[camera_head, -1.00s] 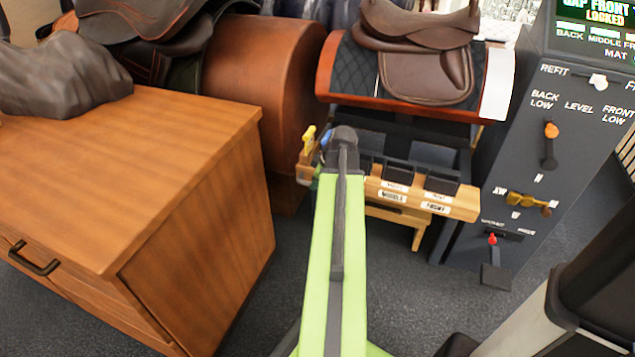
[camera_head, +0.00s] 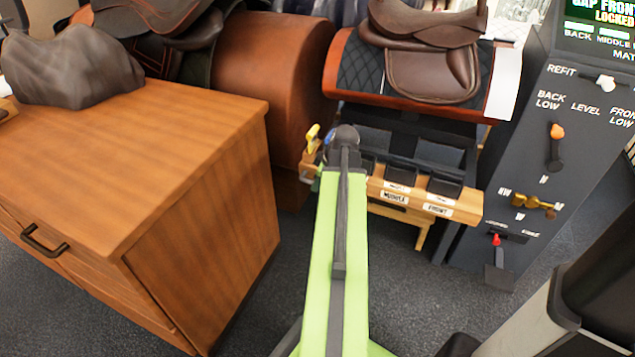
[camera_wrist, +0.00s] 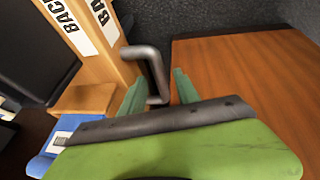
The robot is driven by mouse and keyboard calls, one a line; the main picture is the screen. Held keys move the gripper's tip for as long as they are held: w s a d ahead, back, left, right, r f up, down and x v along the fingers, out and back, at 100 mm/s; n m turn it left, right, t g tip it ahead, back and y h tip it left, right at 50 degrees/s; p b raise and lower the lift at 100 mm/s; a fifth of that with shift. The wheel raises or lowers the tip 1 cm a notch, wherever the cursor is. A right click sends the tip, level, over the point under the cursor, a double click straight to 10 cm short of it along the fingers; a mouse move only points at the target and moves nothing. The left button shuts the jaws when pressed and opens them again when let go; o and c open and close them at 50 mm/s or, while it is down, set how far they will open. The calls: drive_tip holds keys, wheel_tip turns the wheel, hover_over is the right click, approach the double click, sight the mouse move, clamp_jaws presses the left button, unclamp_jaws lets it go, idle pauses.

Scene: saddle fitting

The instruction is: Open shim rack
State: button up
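The shim rack (camera_head: 467,208) is a light wooden rail with dark compartments, labelled "MIDDLE" and "FRONT" in the head view. Its left end is partly hidden behind my green arm. In the wrist view the rack's wood (camera_wrist: 88,62) carries "BACK" labels. A dark grey bent handle (camera_wrist: 146,55) sticks out beside it. My gripper (camera_wrist: 158,90) has its two green fingers apart, with the handle's lower part between them. The handle looks nearer the left finger; contact is unclear. The fingers are hidden in the head view.
A wooden cabinet (camera_head: 195,200) with a drawer handle stands at left. A saddle on a stand (camera_head: 425,60) is behind the rack. A lever panel (camera_head: 575,130) with a screen reading "LOCKED" is at right. A blue piece (camera_wrist: 50,150) lies lower left in the wrist view.

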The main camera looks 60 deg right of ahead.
drive_tip(key=p+v, duration=1.5)
drive_tip(key=v, duration=0.2)
drive_tip(key=shift+r+p, duration=0.15)
drive_tip(key=shift+p, duration=0.25)
drive_tip(key=shift+s, duration=0.15)
